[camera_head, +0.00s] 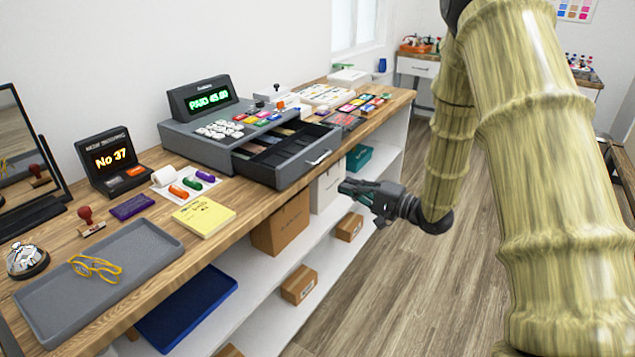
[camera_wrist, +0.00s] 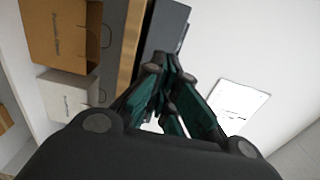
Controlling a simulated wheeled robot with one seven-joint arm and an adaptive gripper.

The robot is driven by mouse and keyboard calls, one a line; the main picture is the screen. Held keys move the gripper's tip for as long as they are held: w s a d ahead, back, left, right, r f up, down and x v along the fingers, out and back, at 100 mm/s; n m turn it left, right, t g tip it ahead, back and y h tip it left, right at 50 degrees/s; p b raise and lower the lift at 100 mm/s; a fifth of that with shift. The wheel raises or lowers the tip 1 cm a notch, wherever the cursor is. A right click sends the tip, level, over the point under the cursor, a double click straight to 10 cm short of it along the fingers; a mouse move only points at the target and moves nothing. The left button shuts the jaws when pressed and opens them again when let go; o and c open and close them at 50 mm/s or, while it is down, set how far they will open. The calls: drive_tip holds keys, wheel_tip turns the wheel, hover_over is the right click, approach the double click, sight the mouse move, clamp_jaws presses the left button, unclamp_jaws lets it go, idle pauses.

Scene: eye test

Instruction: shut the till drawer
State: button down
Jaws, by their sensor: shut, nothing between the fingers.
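The grey till (camera_head: 195,138) stands on the wooden counter, its green display lit. Its till drawer (camera_head: 290,165) is pulled out past the counter's front edge, with dark compartments and a light handle (camera_head: 320,158) on its front. My gripper (camera_head: 343,188) is shut and empty in front of the counter, a little lower right of the drawer front in the head view and seemingly apart from it. In the wrist view the closed fingers (camera_wrist: 163,65) point toward a dark grey body (camera_wrist: 166,35), which looks like the drawer or till. The handle does not show there.
Boxes and bags (camera_head: 282,222) stand on the white shelves below; bags also show in the wrist view (camera_wrist: 60,40). The floor (camera_head: 390,290) right of the counter is clear.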

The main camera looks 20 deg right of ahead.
sight(299, 169)
drive_tip(key=p+x, duration=0.1)
drive_tip(key=x, duration=1.2)
drive_tip(key=shift+s, duration=0.1)
drive_tip(key=shift+w+a, duration=0.3)
drive_tip(key=shift+w, duration=0.2)
